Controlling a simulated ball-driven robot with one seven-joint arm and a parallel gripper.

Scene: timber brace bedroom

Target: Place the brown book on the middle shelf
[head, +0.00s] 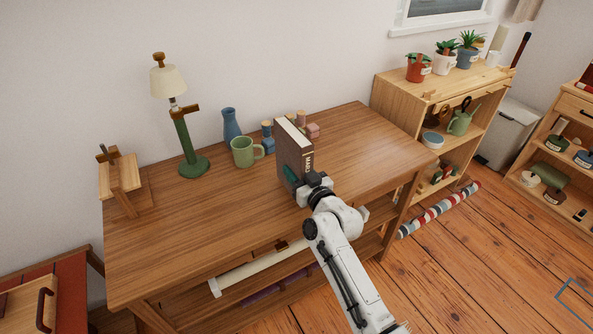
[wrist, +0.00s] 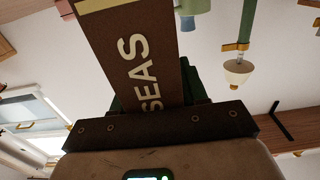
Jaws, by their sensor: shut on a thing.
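The brown book (head: 296,152) stands upright over the wooden desk, with its spine and light lettering facing me. It also fills the upper middle of the wrist view (wrist: 135,50), where the letters "SEAS" show. My gripper (head: 300,182) is shut on the lower part of the book. I cannot tell whether the book's bottom edge touches the desk. A wooden shelf unit (head: 388,92) stands at the right of the desk. Its middle shelf (head: 446,143) holds a green watering can (head: 460,122) and a blue-and-white bowl (head: 432,140).
On the desk (head: 200,225) stand a green lamp (head: 186,140), a green mug (head: 243,152), a blue vase (head: 231,125) and small blocks (head: 312,130). Potted plants (head: 443,60) line the unit's top. A striped roll (head: 438,211) lies on the floor.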

